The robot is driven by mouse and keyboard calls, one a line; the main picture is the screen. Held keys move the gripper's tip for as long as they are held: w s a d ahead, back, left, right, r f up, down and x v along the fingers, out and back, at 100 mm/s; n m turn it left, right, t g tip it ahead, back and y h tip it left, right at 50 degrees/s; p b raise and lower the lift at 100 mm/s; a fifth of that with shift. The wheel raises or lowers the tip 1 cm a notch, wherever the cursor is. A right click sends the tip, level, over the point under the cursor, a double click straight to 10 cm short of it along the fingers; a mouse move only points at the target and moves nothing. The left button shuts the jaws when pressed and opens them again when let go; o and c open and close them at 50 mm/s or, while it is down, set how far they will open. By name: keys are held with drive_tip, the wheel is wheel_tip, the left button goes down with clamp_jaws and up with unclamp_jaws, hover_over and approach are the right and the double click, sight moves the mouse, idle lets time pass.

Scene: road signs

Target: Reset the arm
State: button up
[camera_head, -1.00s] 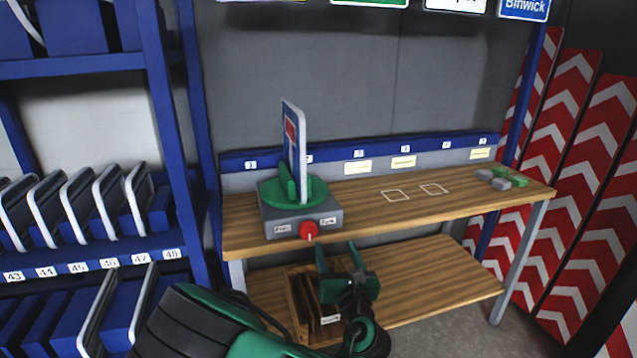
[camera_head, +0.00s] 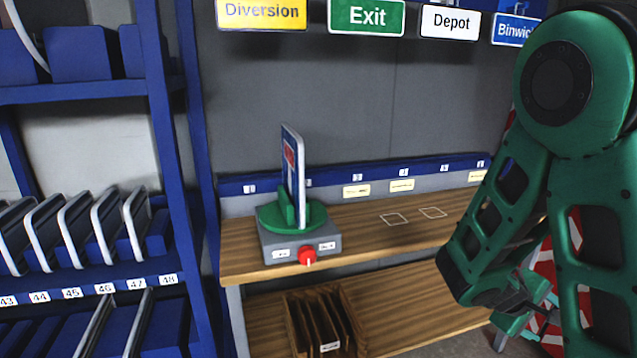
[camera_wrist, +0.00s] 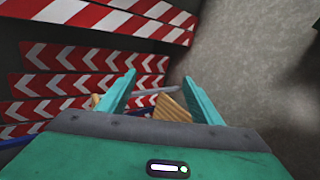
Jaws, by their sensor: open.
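My arm (camera_head: 580,170) is green and folded up on the right side of the head view. My gripper (camera_head: 535,302) hangs low at the right, in front of the workbench's right end, and partly behind my own arm links. In the wrist view my gripper (camera_wrist: 160,92) has its two teal fingers spread apart, with nothing held between them. A corner of the wooden bench (camera_wrist: 172,108) shows beyond the fingers.
A wooden workbench (camera_head: 350,222) carries a grey box (camera_head: 300,245) with a red knob (camera_head: 307,256), a green turntable and an upright sign (camera_head: 293,175). A wooden rack (camera_head: 322,318) sits below. Blue shelves (camera_head: 178,150) stand left. Red-white chevron boards (camera_wrist: 60,85) stand beyond the bench.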

drive_tip(key=s+a+r+m+g+y, duration=0.1)
drive_tip(key=s+a+r+m+y, duration=0.1)
drive_tip(key=s, duration=0.5)
drive_tip(key=s+a+r+m+y, duration=0.3)
drive_tip(key=s+m+y, duration=0.1)
drive_tip(key=s, duration=0.3)
drive_tip(key=s+a+r+m+g+y, duration=0.1)
drive_tip(key=s+a+r+m+y, duration=0.1)
drive_tip(key=s, duration=0.5)
drive_tip(key=a+m+y, duration=0.1)
drive_tip(key=m+y, duration=0.1)
drive_tip(key=shift+s+a+r+m+g, duration=0.25)
drive_tip(key=shift+s+r+m+g, duration=0.05)
drive_tip(key=shift+s, duration=0.1)
